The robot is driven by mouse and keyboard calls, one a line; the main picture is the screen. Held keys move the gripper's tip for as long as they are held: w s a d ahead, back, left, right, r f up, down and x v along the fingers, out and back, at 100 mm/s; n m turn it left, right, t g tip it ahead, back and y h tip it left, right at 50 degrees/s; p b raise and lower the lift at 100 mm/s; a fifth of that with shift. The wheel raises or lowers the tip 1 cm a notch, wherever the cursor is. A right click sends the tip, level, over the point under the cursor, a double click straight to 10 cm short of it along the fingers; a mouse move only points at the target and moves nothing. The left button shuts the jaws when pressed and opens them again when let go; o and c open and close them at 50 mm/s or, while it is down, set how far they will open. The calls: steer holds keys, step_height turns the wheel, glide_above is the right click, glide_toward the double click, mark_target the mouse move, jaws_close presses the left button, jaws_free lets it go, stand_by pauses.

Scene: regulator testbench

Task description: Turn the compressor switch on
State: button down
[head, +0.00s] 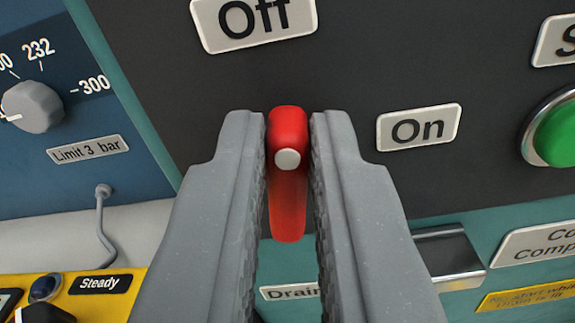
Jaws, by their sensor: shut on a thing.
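The compressor switch is a red lever (289,205) with a pale round pivot, on a dark panel in the middle of the head view. An "Off" label (253,18) is above it and an "On" label (419,127) is to its right. The lever stands along the picture's vertical, with its longer part below the pivot. My gripper (288,125) is around the lever, one grey finger on each side, shut on it. The fingers hide part of the panel beside the lever.
A green button (556,134) is at the right edge. A grey knob (33,107) on a blue panel is at the left, above a "Limit 3 bar" label (89,149). A metal handle (450,258) is at lower right, and a yellow panel (103,307) at lower left.

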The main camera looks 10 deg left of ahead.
steer(key=shift+d+f+m+b, duration=0.35)
steer(key=shift+m+b, duration=1.2)
steer(key=shift+m, duration=1.1)
steer(key=shift+d+f+m+b, duration=0.3)
steer(key=shift+m+b, duration=1.2)
steer(key=shift+m, duration=1.1)
steer(key=shift+d+f+m+b, duration=0.35)
steer(key=shift+m+b, duration=1.2)
steer(key=shift+m, duration=1.1)
steer(key=shift+a+f, duration=0.1)
steer(key=c, duration=1.5)
jaws_free()
steer(key=shift+o, duration=0.2)
steer(key=shift+a, duration=0.1)
